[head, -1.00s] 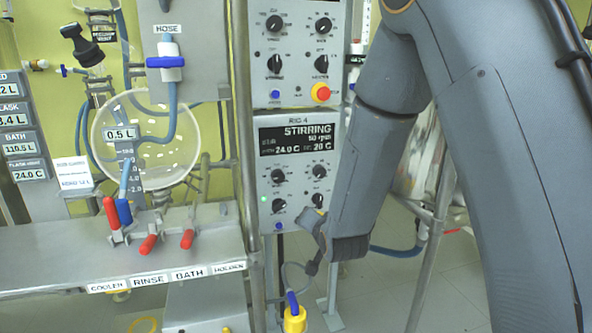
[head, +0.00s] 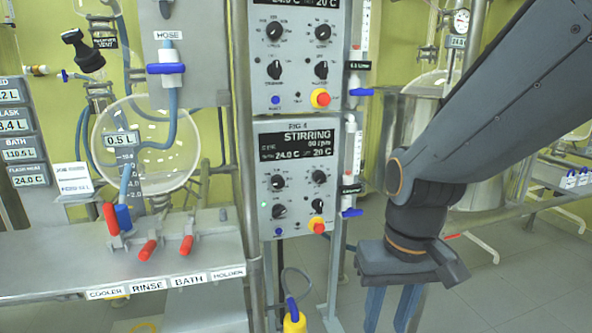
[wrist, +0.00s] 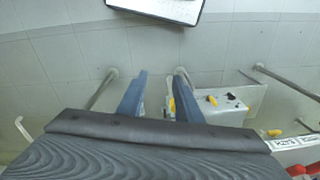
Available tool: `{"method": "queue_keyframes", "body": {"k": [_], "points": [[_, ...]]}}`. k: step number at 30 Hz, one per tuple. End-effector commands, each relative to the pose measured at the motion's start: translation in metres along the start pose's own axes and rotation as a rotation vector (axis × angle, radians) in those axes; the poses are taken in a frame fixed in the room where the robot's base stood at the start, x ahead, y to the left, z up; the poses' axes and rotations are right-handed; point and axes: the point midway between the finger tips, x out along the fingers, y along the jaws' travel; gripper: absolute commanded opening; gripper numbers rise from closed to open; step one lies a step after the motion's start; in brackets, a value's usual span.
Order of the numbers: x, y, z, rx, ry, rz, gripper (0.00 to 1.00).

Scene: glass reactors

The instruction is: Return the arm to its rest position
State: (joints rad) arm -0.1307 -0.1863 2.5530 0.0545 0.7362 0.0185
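My gripper (head: 392,312) hangs at the lower right in the head view, in front of the open floor, with its two blue-grey fingers pointing down and cut off by the picture's lower edge. In the wrist view my gripper (wrist: 160,82) shows both fingers apart with nothing between them but floor. It is open and empty. It is to the right of the control panel (head: 296,177) and touches nothing that I can see.
The bench (head: 60,262) with red-handled valves (head: 187,245) and a round glass flask (head: 150,150) is at the left. A steel vessel (head: 478,190) stands behind my arm. Grey floor (head: 530,275) is free at the right.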

Motion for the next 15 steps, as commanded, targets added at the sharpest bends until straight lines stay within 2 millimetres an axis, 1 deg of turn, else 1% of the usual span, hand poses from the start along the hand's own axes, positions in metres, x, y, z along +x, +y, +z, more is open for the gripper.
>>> {"method": "queue_keyframes", "body": {"k": [1, 2, 15], "points": [[-0.004, 0.002, 0.012, -0.013, -0.025, -0.001, 0.32], [-0.007, 0.003, 0.015, -0.017, -0.036, 0.0, 0.32], [-0.037, 0.017, 0.016, 0.027, -0.036, 0.017, 0.32]]}}
